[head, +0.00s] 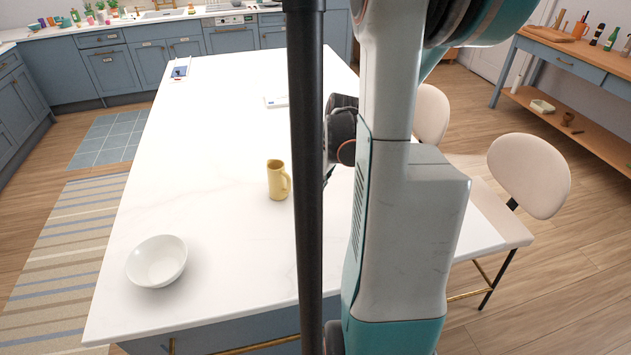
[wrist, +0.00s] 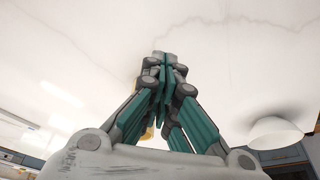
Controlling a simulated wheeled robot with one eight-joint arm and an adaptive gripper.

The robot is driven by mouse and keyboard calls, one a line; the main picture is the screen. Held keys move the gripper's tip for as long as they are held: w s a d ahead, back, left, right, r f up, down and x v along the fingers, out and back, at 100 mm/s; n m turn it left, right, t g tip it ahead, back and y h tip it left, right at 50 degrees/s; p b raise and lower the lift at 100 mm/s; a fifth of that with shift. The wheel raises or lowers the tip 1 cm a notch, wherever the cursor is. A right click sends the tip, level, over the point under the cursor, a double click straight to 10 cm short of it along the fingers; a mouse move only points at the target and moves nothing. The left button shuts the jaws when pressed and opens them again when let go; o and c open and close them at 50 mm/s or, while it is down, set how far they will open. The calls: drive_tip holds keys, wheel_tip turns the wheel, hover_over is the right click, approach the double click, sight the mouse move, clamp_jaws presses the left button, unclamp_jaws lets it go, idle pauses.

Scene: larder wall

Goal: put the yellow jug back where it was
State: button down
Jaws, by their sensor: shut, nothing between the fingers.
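The yellow jug (head: 276,180) stands upright on the white island top (head: 215,110), its handle on the right side. In the wrist view only a small yellow patch of it (wrist: 149,133) shows behind my fingers. My gripper (wrist: 166,62) is shut and empty, its fingertips together. In the head view my gripper is mostly hidden behind the black post and my arm, to the right of the jug. I cannot tell how far the fingers are from the jug.
A white bowl (head: 157,261) stands at the near left of the island and shows in the wrist view (wrist: 275,130). A tablet-like item (head: 180,68) and a flat white item (head: 275,101) lie farther back. Chairs (head: 528,175) stand at the right. The island's left middle is clear.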

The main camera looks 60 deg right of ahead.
sight(289, 187)
drive_tip(key=b+x, duration=0.2)
drive_tip(key=x, duration=0.5)
drive_tip(key=shift+f, duration=0.1)
drive_tip(key=w, duration=0.2)
drive_tip(key=shift+w+a+r, duration=0.1)
drive_tip(key=shift+w+r, duration=0.2)
drive_tip(key=shift+w+b, duration=0.3)
drive_tip(key=shift+w, duration=0.35)
drive_tip(key=w, duration=0.4)
drive_tip(key=shift+s+r, duration=0.1)
drive_tip(key=shift+s, duration=0.1)
drive_tip(key=shift+a, duration=0.1)
